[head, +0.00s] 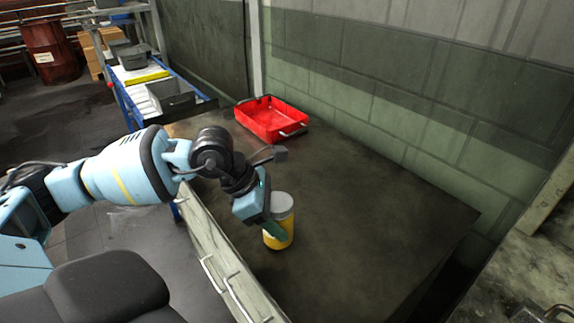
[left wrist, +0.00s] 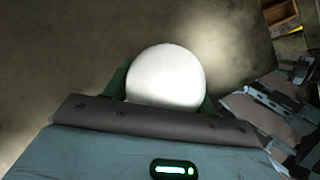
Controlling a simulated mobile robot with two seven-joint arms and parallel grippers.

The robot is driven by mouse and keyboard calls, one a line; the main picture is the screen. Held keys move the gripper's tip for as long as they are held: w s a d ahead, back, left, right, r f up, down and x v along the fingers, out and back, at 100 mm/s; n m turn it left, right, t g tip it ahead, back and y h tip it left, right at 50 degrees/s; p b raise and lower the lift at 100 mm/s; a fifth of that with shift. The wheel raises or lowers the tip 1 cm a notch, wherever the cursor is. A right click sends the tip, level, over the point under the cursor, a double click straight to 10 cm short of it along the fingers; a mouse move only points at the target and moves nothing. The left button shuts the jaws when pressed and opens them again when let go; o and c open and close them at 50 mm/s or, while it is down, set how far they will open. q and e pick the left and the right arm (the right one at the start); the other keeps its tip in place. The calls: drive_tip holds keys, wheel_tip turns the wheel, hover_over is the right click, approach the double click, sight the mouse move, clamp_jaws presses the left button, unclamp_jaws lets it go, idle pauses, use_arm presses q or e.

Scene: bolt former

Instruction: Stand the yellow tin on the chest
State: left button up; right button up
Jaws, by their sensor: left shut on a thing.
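The yellow tin (head: 279,229) has a pale grey lid and stands upright at the chest's near left edge, touching or just above its top; I cannot tell which. The chest (head: 350,225) has a dark, worn flat top and a pale front with metal handles. My left gripper (head: 272,228) is shut on the tin, with its fingers around the tin's side. In the left wrist view the tin's white round lid (left wrist: 166,77) shows between the fingers, and the tin's body is hidden below it. My right gripper is not in view.
A red tray (head: 272,119) sits at the chest's back left corner, by the wall. The middle and right of the chest top are clear. A blue cart (head: 125,100) with grey bins stands beyond on the left. A green and grey block wall runs behind the chest.

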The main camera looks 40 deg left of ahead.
use_arm(q)
drive_tip(key=n, duration=0.1)
drive_tip(key=w+a+n+t+y, duration=0.1)
drive_tip(key=n, duration=0.1)
drive_tip(key=n+y+b, duration=0.1)
drive_tip(key=n, duration=0.1)
drive_tip(key=shift+w+a+r+t, duration=0.3)
drive_tip(key=shift+a+r+t, duration=0.05)
drive_tip(key=shift+a+t, duration=0.05)
drive_tip(key=w+a+r+n+y+b, duration=0.2)
drive_tip(key=a+n+y, duration=0.3)
drive_tip(key=n, duration=0.6)
drive_tip(key=shift+w+a+r+y, duration=0.15)
drive_tip(key=shift+w+r+y, duration=0.15)
drive_tip(key=shift+r+y, duration=0.45)
drive_tip(key=shift+a, duration=0.1)
drive_tip(key=w+a, duration=0.2)
drive_tip(key=a, duration=0.2)
drive_tip(key=w+a+f, duration=0.1)
drive_tip(key=w+a, duration=0.2)
drive_tip(key=a, duration=0.2)
drive_tip(key=w+a+f+p, duration=0.1)
drive_tip(key=w+a, duration=0.2)
drive_tip(key=a, duration=0.1)
drive_tip(key=shift+a, duration=0.4)
wheel_tip(320, 180, down, 3)
drive_tip(key=shift+r, duration=0.1)
drive_tip(key=shift+f, duration=0.2)
